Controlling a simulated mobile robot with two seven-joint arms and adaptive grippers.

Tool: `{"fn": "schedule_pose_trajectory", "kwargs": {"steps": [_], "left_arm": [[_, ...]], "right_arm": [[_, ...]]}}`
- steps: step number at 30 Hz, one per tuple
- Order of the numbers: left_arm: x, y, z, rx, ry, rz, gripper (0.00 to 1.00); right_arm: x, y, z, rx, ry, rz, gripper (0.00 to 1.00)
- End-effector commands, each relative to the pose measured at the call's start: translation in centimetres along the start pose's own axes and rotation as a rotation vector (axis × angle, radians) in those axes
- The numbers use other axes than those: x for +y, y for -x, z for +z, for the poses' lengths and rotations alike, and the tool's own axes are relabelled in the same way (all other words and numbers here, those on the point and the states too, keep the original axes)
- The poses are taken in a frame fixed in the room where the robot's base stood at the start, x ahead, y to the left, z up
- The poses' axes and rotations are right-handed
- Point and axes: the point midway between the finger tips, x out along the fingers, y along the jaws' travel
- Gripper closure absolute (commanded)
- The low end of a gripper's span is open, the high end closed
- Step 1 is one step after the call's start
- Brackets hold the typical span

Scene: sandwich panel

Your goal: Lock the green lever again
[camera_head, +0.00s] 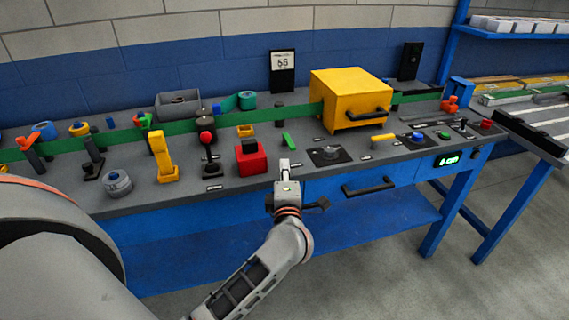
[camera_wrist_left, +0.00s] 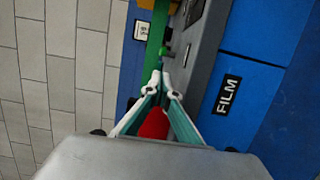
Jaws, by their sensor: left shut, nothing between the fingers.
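A small green lever (camera_head: 288,140) stands tilted near the front of the grey bench, between the red box and the yellow box. It also shows in the left wrist view (camera_wrist_left: 167,53), just beyond the fingertips. My left gripper (camera_head: 285,165) is in front of the bench edge, on the near side of the lever. In the left wrist view my left gripper (camera_wrist_left: 160,76) has its fingertips together with nothing between them. I see a gap between the fingertips and the lever, so they look apart. My right gripper is not in view.
A red box (camera_head: 250,158) stands left of the lever. A large yellow box (camera_head: 347,97) with a dark handle stands to the right behind it. A black plate with a knob (camera_head: 328,154) lies right of the gripper. A blue drawer (camera_head: 340,186) is below the bench top.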

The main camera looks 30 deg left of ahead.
Motion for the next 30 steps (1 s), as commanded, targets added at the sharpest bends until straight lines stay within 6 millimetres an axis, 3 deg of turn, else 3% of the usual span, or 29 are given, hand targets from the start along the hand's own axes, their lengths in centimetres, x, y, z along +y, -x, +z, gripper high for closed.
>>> {"fn": "schedule_pose_trajectory", "kwargs": {"steps": [9,15,30], "left_arm": [[-0.1,-5.6,0.0,0.001,-0.001,0.001,1.00],[-0.1,-7.7,0.0,0.001,0.000,0.000,1.00],[0.0,-8.3,0.0,0.001,0.001,0.000,1.00]], "right_arm": [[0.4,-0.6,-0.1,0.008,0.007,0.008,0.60],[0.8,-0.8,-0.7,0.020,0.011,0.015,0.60],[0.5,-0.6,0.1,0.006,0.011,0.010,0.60]]}}
